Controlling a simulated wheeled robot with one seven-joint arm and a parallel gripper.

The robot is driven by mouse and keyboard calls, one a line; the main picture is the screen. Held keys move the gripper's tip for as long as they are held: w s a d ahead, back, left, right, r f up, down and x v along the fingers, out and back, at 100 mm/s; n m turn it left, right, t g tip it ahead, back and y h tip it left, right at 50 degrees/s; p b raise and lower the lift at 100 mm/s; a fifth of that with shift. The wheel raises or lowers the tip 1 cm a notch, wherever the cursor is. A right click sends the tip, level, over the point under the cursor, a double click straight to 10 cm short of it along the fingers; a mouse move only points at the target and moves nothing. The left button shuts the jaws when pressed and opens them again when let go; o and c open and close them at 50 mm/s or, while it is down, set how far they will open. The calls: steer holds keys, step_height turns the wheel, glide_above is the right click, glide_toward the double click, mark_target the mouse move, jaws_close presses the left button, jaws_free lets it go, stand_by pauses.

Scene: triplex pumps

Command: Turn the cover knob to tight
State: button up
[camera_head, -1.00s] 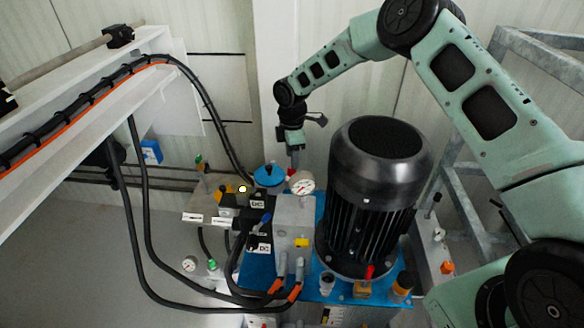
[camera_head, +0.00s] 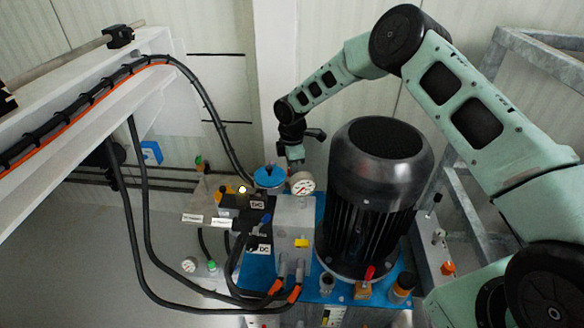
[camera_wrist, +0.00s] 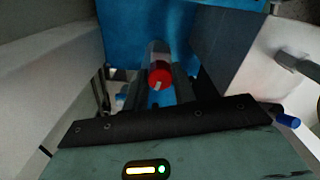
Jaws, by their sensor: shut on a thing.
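The cover knob (camera_wrist: 159,78), a red round cap with a white mark, shows in the middle of the wrist view. It sits at the end of a grey cylinder above a blue surface. My gripper (camera_wrist: 160,92) is shut on the knob, though the dark housing in front partly hides the fingers. In the head view my gripper (camera_head: 296,158) points down behind the pressure gauge, left of the black motor. The gauge and nearby parts hide its fingertips and the knob there.
The black motor (camera_head: 375,190) stands close on the right. The white pressure gauge (camera_head: 302,183) stands in front, with the blue-topped part (camera_head: 268,176) to its left. Black hoses (camera_head: 135,215) hang at the left. A grey metal frame (camera_head: 540,55) stands at the right.

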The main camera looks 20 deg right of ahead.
steer(key=shift+m, duration=0.3)
steer(key=m, duration=0.2)
steer(key=shift+m, duration=0.3)
steer(key=m, duration=0.4)
steer(key=shift+m, duration=0.3)
steer(key=m, duration=0.3)
steer(key=shift+m, duration=2.1)
steer(key=o, duration=1)
